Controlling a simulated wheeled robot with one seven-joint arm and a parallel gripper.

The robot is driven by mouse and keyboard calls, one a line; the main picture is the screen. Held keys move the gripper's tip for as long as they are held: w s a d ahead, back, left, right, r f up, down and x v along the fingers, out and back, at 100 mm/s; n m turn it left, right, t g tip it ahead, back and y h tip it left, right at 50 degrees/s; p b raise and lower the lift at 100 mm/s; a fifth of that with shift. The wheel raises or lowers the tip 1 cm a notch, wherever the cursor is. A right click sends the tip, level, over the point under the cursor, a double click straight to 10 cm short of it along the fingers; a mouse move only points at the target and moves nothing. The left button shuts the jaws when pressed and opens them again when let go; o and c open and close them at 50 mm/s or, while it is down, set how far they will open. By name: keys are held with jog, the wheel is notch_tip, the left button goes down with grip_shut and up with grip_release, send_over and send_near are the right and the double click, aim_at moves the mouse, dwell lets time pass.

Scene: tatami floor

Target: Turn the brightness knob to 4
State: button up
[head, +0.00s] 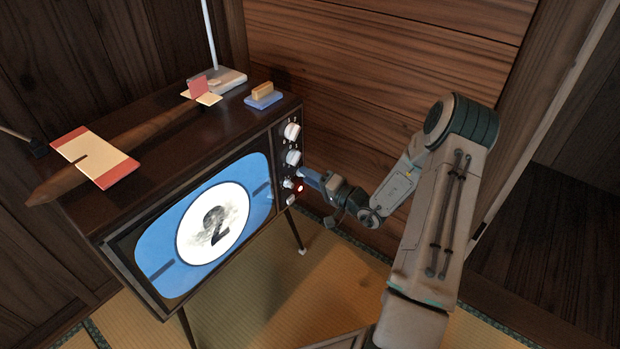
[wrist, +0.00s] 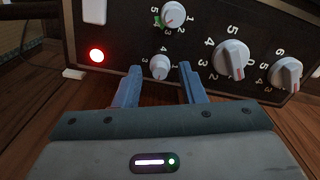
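The old television (head: 120,240) has a dark control panel on its right side. In the wrist view a small white knob (wrist: 160,67) with numbers around it sits between my gripper's two blue fingers; its pointer setting is unclear. A second small knob (wrist: 174,14) sits just above, with a green mark by its dial; its pointer looks turned to the lower left. No label tells me which knob is brightness. My gripper (wrist: 160,72) is open, one finger on each side of the nearer small knob; contact is not clear. In the head view my gripper (head: 309,178) reaches the panel's lower part.
Two larger numbered knobs, one (wrist: 231,57) and another (wrist: 287,72), are close to the right finger. A red light (wrist: 96,56) and a white button (wrist: 95,10) are at left.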

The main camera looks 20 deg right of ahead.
grip_shut()
jog(key=shift+m, duration=0.4)
jog(key=shift+s+m+p, duration=0.1)
jog(key=shift+m+p, duration=8.7)
jog(key=shift+m, duration=8.8)
jog(key=shift+f, duration=0.1)
